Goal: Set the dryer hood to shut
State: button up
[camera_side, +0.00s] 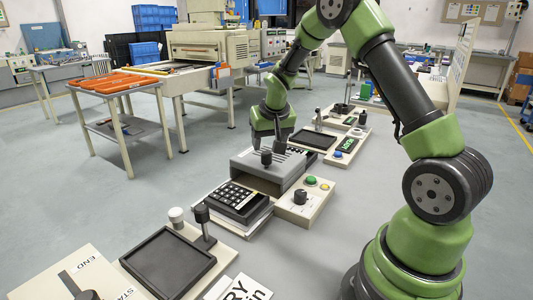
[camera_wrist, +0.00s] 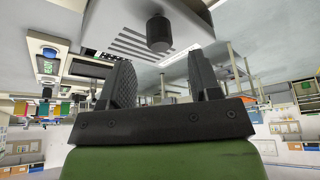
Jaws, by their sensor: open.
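The dryer hood (camera_side: 262,178) is a grey box with dark slots in its top, in the middle of the row of stations in the side view. A black knob (camera_side: 266,158) stands up at its near edge. In the wrist view the hood (camera_wrist: 105,18) fills the top, with the knob (camera_wrist: 159,33) hanging down in the picture. My gripper (camera_side: 268,146) is just above and behind the knob, fingers pointing down. Its fingers (camera_wrist: 160,78) are apart and empty, with the knob beyond them, apparently not touched. I cannot tell how far the hood is lowered.
A black keypad (camera_side: 238,200) lies on a pale stack in front of the hood. A control box (camera_side: 305,205) with a green button and black dial stands at its right. A black tray (camera_side: 168,263) with upright knobs is nearer the camera. Another tray (camera_side: 313,139) stands behind.

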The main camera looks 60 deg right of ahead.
aim_at(267, 152)
jog(key=x, duration=0.5)
jog(key=shift+w, duration=0.1)
grip_shut()
jog(key=a, duration=1.5)
jog(key=shift+a, duration=0.3)
grip_release()
jog(key=shift+r, duration=0.1)
